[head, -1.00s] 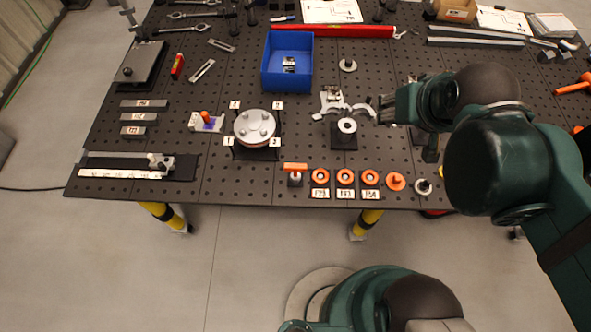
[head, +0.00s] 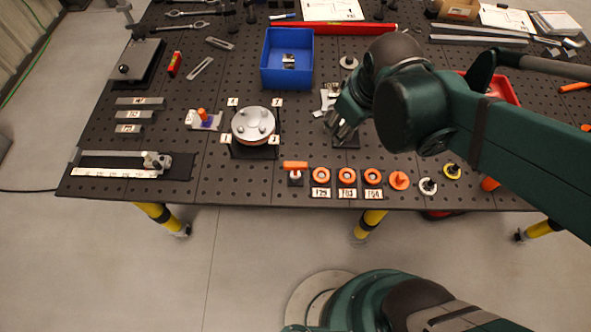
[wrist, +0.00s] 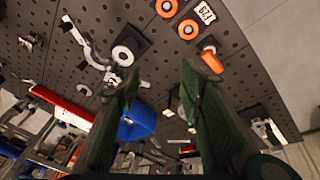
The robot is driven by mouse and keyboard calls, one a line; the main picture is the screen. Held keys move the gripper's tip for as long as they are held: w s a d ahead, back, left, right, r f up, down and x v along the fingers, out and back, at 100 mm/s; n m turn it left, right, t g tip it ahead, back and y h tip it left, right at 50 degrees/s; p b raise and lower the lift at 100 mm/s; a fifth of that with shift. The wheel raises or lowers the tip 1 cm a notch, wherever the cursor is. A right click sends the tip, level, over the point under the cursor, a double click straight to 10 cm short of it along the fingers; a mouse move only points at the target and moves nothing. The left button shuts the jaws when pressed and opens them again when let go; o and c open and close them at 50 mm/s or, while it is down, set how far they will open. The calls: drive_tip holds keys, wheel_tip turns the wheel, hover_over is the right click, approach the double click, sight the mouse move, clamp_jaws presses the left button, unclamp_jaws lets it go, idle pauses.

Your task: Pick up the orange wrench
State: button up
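An orange T-shaped handle (head: 295,165) stands on a small dark block at the table's front edge, left of a row of orange rings. It also shows in the wrist view (wrist: 211,58), beyond the right finger's tip. Another orange tool (head: 574,87) lies at the far right edge, partly cut off. I cannot tell which of these is the wrench. My gripper (head: 343,128) is over the table's middle, behind the ring row, hiding most of a dark stand with a ring. In the wrist view my gripper (wrist: 157,72) is open, with nothing between its fingers.
The pegboard table (head: 225,185) holds orange rings (head: 347,175) with labels, a round silver fixture (head: 254,125) and a blue bin (head: 288,80). A red tray (head: 505,88) is partly behind my arm. A ruler gauge (head: 125,165) lies at the front left.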

sight(295, 174)
drive_tip(key=a+f+n+g+b, duration=0.1)
drive_tip(key=a+f+n, duration=0.2)
drive_tip(key=a+f, duration=0.1)
drive_tip(key=s+a+f+n+g+b, duration=0.1)
drive_tip(key=a+f+n, duration=0.2)
drive_tip(key=f, duration=0.3)
drive_tip(key=s+a+f+n+g+h+b, duration=0.1)
drive_tip(key=a+f+n+b, duration=0.1)
drive_tip(key=a+f, duration=0.2)
drive_tip(key=shift+a+f+n, duration=0.4)
drive_tip(key=shift+a, duration=0.1)
drive_tip(key=shift+s+a+f+n+g, duration=0.3)
drive_tip(key=shift+a+f+n, duration=0.1)
drive_tip(key=shift+f, duration=0.15)
drive_tip(key=shift+f, duration=1.3)
drive_tip(key=shift+f+b, duration=0.15)
drive_tip(key=shift+b, duration=0.15)
drive_tip(key=shift+w+d+f+b, duration=0.1)
drive_tip(key=shift+f+b, duration=0.05)
drive_tip(key=shift+f, duration=1.1)
drive_tip(key=shift+w+f+b, duration=0.1)
drive_tip(key=shift+f+b, duration=0.05)
drive_tip(key=shift+f, duration=1.05)
drive_tip(key=c, duration=1.1)
